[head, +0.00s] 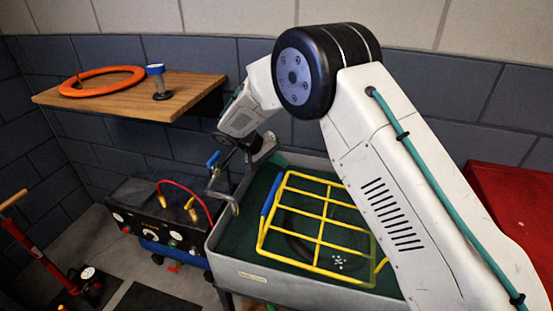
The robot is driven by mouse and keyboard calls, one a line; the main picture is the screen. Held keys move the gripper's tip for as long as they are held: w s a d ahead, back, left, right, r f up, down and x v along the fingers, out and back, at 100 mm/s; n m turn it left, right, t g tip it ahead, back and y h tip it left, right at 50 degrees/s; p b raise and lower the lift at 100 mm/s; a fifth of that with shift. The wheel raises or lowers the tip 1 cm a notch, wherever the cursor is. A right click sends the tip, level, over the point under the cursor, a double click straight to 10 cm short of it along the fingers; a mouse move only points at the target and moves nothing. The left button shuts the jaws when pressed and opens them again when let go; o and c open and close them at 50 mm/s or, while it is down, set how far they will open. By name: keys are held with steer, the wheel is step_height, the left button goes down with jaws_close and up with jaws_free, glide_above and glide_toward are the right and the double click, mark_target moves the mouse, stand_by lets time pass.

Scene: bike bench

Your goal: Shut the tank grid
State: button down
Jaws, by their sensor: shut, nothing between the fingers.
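The tank (221,236) is a grey open basin with a dark green inside, in the lower middle of the head view. Its yellow grid (322,217) spans much of the opening, with a blue grip (271,194) along its left side. I cannot tell whether the grid lies flat on the rim or is slightly tilted. My arm covers its right part. A dark ring and pale bubbles show through the bars. My gripper (266,148) is small and partly hidden at the tank's back left corner, shut and empty, apart from the blue grip.
A tap with a blue lever (213,159) and bent spout stands at the tank's left rim. A black unit with gauges (158,222) is left of the tank. A wooden shelf (130,97) holds an orange ring (102,81). A red surface (510,205) is at right.

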steer(key=w+d+r+v, duration=0.1)
steer(key=r+v, duration=0.1)
steer(key=v, duration=1)
steer(key=s+d+r+g+y, duration=0.1)
steer(key=s+d+r+y, duration=0.1)
steer(key=s+d+r, duration=0.8)
steer(key=s+d+r+g+y, duration=0.1)
steer(key=s+d+r+y, duration=0.2)
steer(key=s+d+r, duration=0.75)
steer(key=s+d+f+y, duration=0.2)
steer(key=s+d+f, duration=0.1)
steer(key=s, duration=0.8)
steer(key=s+d+f+t+y, duration=0.1)
steer(key=s+d+f, duration=0.3)
steer(key=s, duration=0.8)
steer(key=d+y, duration=0.1)
steer(key=d, duration=0.1)
steer(key=shift+d+f, duration=0.3)
steer(key=shift+f, duration=0.05)
